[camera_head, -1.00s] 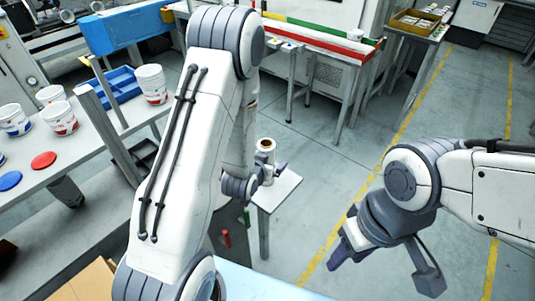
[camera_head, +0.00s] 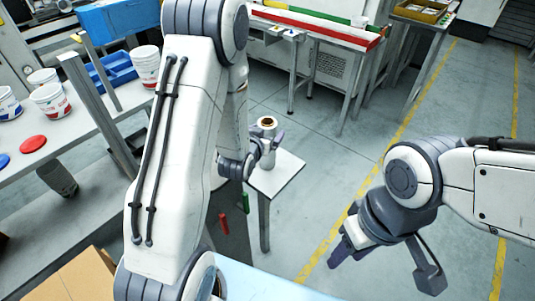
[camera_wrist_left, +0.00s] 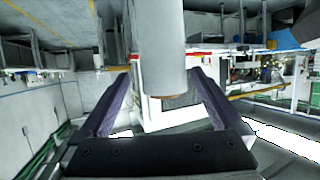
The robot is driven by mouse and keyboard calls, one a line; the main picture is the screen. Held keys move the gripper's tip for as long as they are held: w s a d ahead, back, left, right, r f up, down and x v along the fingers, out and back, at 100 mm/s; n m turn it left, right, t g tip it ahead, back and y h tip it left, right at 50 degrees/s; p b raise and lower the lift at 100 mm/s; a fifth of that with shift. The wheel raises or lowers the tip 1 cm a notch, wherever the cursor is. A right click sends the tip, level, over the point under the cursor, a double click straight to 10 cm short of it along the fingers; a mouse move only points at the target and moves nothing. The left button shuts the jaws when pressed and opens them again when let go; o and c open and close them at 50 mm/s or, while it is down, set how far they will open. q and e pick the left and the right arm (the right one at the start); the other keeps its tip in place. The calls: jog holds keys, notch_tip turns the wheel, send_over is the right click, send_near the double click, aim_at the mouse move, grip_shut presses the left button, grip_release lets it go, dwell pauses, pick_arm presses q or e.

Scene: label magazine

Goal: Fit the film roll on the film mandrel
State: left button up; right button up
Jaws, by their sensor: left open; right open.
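The film roll (camera_head: 267,141) is white with a brown core and stands upright at the small white side table (camera_head: 284,176). My left gripper (camera_head: 262,157) is open beside it, with a finger showing on the roll's right. In the left wrist view the roll (camera_wrist_left: 160,45) hangs in from the top between the two open fingers (camera_wrist_left: 160,100), its brown-rimmed end low in the picture. I cannot tell whether a finger touches it. My right gripper (camera_head: 385,262) is open and empty over the floor at the right. I cannot make out the film mandrel.
A bench with white tubs (camera_head: 50,100) and a blue tray (camera_head: 115,84) is at the left. Red (camera_head: 223,223) and green (camera_head: 246,203) handles are near the small table. A cardboard box (camera_head: 80,278) is at the front left. The floor right of the table is clear.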

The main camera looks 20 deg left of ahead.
pick_arm(q)
jog(key=b, duration=0.3)
jog(key=shift+w+f, duration=0.35)
jog(key=shift+r, duration=0.15)
jog(key=shift+w+a+r, duration=0.1)
jog(key=shift+w, duration=0.15)
jog(key=x, duration=0.2)
jog(key=p+x, duration=0.1)
jog(key=x, duration=0.1)
jog(key=shift+w+a, duration=0.25)
jog(key=shift+w, duration=0.2)
grip_shut()
pick_arm(e)
notch_tip(320, 180, down, 3)
jog(key=shift+r, duration=0.1)
